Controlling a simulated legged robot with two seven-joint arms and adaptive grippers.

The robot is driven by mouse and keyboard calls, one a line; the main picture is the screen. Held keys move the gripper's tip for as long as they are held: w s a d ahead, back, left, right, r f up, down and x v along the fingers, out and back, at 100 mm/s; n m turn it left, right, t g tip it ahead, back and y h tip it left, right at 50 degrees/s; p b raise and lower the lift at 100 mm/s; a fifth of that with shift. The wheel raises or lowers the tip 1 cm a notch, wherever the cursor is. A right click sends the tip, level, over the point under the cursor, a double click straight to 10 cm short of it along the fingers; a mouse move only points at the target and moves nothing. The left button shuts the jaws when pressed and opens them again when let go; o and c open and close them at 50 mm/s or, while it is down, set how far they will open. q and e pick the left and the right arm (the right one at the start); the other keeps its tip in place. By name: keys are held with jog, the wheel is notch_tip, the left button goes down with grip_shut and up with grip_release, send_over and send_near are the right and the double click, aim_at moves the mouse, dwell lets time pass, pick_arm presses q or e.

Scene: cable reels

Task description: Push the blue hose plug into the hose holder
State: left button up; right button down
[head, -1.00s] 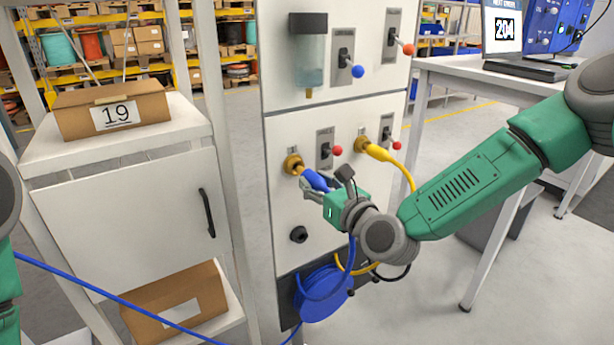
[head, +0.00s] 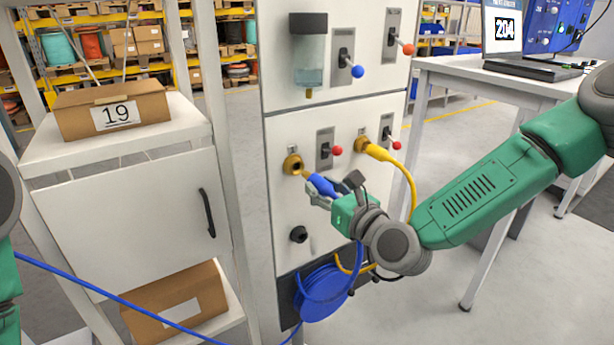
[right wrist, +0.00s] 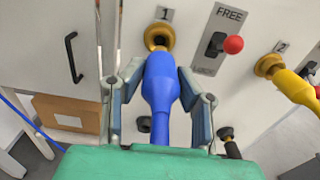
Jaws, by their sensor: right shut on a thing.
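The blue hose plug (head: 322,185) is gripped between the fingers of my right gripper (head: 325,193). In the right wrist view the plug (right wrist: 160,85) lies between both fingers, pointing at a brass port (right wrist: 158,37) marked 1. In the head view its brass tip is just outside this port (head: 293,165), with a small gap. A black round holder (head: 298,234) is on the panel below the port. It is partly hidden behind the plug in the right wrist view (right wrist: 144,124). Only part of my left arm shows at the left edge; its gripper is out of view.
A yellow hose plug (head: 376,152) sits in port 2 to the right. Red-knobbed levers (head: 336,150) stick out beside the ports. A blue hose reel (head: 322,292) is low on the panel. A white cabinet (head: 130,215) stands left and a table (head: 480,75) right.

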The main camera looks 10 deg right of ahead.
aim_at(335, 197)
jog(key=shift+s, duration=0.1)
dwell(0.3)
jog(key=shift+v, duration=3)
